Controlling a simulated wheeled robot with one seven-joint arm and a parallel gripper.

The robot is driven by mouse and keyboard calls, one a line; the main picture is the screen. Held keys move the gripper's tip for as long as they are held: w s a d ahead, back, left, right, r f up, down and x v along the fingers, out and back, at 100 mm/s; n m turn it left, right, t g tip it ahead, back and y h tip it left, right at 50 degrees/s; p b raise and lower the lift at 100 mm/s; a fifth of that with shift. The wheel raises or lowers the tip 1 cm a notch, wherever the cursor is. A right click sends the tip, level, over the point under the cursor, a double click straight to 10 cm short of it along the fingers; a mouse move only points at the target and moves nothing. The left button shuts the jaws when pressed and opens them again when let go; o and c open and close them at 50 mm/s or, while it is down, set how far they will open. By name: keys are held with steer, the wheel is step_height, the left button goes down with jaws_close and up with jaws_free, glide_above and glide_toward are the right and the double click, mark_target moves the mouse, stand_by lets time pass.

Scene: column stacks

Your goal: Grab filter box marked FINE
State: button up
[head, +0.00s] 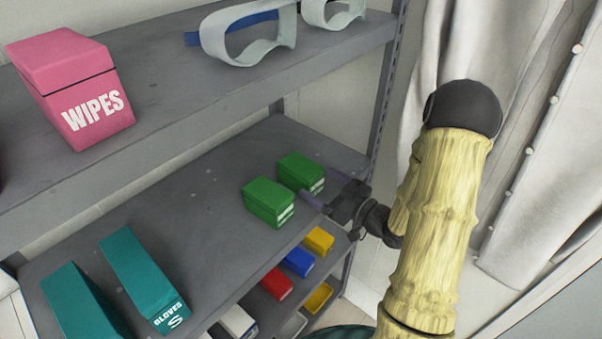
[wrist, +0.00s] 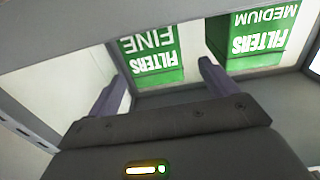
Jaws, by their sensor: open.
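The green filter box marked FINE (wrist: 152,56) shows upside down in the wrist view, between my two fingers in the picture. In the head view it is the farther right green box (head: 299,173) on the middle shelf. My gripper (head: 322,190) is open and empty, just in front of this box at the shelf's right end. In the wrist view its fingers (wrist: 160,85) point at the box's front; whether they reach alongside it I cannot tell. A green filter box marked MEDIUM (wrist: 258,40) stands beside it, left of it in the head view (head: 268,203).
Teal glove boxes (head: 145,275) stand at the left of the middle shelf (head: 190,210). A pink WIPES box (head: 75,85) and goggles (head: 250,35) are on the shelf above. Colored bins (head: 298,262) sit below. A shelf post (head: 385,90) and a curtain (head: 540,120) are on the right.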

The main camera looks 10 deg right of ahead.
mark_target(305, 171)
steer(key=shift+x, duration=0.8)
steer(key=shift+w, duration=0.1)
steer(key=p+x, duration=0.1)
steer(key=x, duration=0.4)
steer(key=shift+w+d, duration=0.1)
steer(key=c, duration=1.1)
steer(key=shift+r, duration=0.1)
step_height(305, 171, up, 10)
steer(key=shift+f+p, duration=0.1)
steer(key=shift+p, duration=0.2)
